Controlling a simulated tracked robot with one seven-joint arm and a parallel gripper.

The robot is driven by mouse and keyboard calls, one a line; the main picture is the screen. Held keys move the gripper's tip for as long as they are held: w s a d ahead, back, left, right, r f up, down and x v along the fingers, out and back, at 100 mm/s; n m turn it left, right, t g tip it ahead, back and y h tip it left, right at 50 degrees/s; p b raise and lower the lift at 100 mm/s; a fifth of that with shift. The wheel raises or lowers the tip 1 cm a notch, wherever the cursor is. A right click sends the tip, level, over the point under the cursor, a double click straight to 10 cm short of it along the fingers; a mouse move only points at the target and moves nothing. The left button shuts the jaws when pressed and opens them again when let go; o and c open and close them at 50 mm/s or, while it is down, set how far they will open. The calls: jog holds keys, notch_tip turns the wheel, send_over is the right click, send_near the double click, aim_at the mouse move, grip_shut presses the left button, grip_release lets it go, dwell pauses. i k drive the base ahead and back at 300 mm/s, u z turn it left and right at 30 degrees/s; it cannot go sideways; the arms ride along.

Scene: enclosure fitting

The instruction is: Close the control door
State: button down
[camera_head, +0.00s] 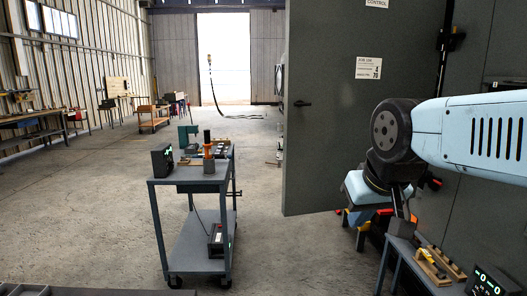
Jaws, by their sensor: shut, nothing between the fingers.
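The control door (330,120) is a tall, flat dark-grey panel with a "CONTROL" label at its top edge and a paper job card (369,67) below it. It stands swung open, out into the room, and a dark handle (302,103) sits near its left edge. The dark-grey enclosure (470,60) is at the right. My light-blue arm comes in from the right, and its black joint is in front of the door's right part. I cannot make out my gripper; its fingers are hidden by the arm or lost in the clutter below it. Contact with the door cannot be seen.
A grey tool cart (190,180) stands left of the door with a dark box (162,160) and tools on top. A second cart (425,262) with tools is at lower right, close under my arm. Concrete floor (90,215) is clear at left.

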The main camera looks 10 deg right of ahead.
aim_at(344, 58)
jog(key=z, duration=0.1)
jog(key=i, duration=0.9)
jog(key=z, duration=0.6)
